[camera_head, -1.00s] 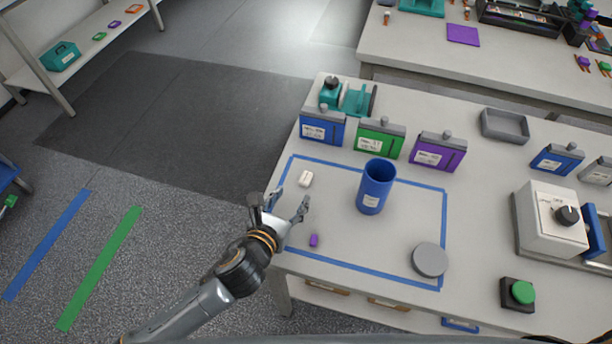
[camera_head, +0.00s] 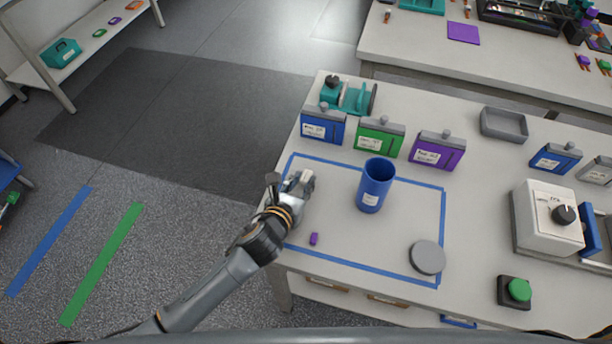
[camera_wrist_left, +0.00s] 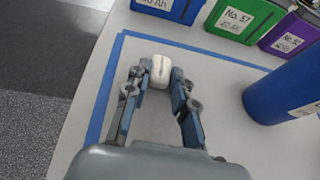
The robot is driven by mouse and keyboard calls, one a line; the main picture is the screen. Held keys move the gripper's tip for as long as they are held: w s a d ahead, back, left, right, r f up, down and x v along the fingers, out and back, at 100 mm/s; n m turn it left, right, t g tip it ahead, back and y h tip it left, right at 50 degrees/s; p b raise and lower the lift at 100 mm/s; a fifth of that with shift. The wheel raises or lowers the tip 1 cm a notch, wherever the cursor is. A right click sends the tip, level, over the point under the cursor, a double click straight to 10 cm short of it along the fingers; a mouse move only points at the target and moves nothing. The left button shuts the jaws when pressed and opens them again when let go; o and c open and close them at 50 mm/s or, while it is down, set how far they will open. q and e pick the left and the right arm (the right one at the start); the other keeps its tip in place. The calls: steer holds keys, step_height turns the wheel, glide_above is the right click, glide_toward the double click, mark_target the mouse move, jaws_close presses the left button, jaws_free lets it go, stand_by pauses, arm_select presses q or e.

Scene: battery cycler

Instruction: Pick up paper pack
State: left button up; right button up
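The paper pack (camera_wrist_left: 160,72) is a small white block on the table inside the blue tape outline. In the head view it shows only partly at the fingertips, as a white patch (camera_head: 306,176). My left gripper (camera_head: 290,180) reaches over the table's left edge. In the left wrist view its two fingers (camera_wrist_left: 158,82) stand apart on either side of the pack, with the tips close to its sides. I cannot tell whether they touch it. My right gripper is not in view.
A blue cup (camera_head: 374,186) stands right of the pack. A small purple block (camera_head: 314,239) and a grey disc (camera_head: 428,257) lie nearer the front. Blue (camera_head: 322,126), green (camera_head: 380,136) and purple (camera_head: 437,150) labelled boxes stand behind. The tabletop between cup and disc is clear.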

arm_select(q)
steer(key=shift+c, duration=0.7)
steer(key=shift+r, duration=0.3)
step_height(320, 180, up, 2)
steer(key=shift+r, duration=0.15)
steer(key=s+r+b, duration=0.1)
steer(key=s+r, duration=0.9)
steer(key=s, duration=0.4)
steer(key=shift+a, duration=0.45)
steer(key=shift+w, duration=0.1)
